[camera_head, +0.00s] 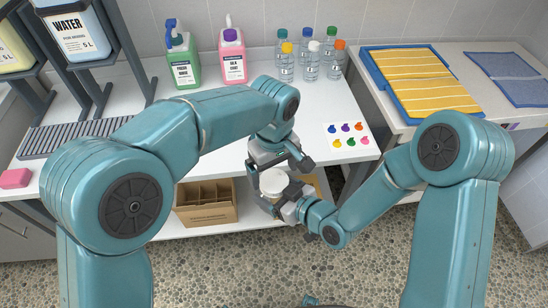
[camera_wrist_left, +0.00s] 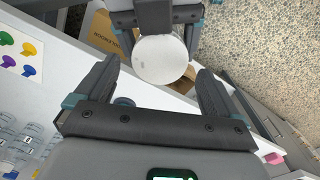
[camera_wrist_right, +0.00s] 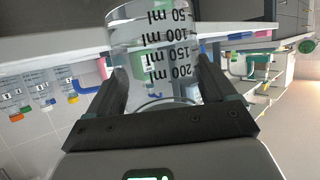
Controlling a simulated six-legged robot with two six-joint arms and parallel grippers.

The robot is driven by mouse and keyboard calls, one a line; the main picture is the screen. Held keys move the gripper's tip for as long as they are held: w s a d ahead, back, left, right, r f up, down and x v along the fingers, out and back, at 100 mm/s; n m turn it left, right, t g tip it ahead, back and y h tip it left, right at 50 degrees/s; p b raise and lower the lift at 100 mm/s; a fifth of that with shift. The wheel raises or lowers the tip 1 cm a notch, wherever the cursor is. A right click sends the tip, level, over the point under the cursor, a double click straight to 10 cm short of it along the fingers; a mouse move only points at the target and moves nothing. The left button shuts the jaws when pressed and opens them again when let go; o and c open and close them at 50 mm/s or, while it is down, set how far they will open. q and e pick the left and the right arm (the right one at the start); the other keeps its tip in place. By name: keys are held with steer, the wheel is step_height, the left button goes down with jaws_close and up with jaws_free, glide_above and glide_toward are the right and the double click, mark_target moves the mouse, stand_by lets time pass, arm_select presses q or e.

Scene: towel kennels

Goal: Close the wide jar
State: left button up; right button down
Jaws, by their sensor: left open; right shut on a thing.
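The wide jar (camera_wrist_right: 155,45) is clear with black millilitre marks in the right wrist view. My right gripper (camera_wrist_right: 162,68) is shut on it, one finger on each side. In the head view the jar's round white top (camera_head: 272,180) shows just beyond my right gripper (camera_head: 282,200). My left gripper (camera_head: 279,166) is open close above the jar. In the left wrist view the white round top (camera_wrist_left: 160,58) lies between and beyond the spread fingers of my left gripper (camera_wrist_left: 160,74). I cannot tell whether this white round is a lid or the jar's mouth.
A cardboard box with dividers (camera_head: 207,214) stands on the lower shelf. On the white counter are a green bottle (camera_head: 184,62), a pink bottle (camera_head: 232,58), several water bottles (camera_head: 309,66) and a picture card (camera_head: 347,136). A blue tray with a yellow towel (camera_head: 425,75) is at right.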

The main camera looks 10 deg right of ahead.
arm_select(q)
steer(key=shift+f, duration=1.4)
steer(key=c, duration=1.1)
steer(key=m, duration=0.3)
steer(key=o, duration=1.2)
steer(key=shift+c, duration=0.2)
steer(key=shift+r, duration=2.3)
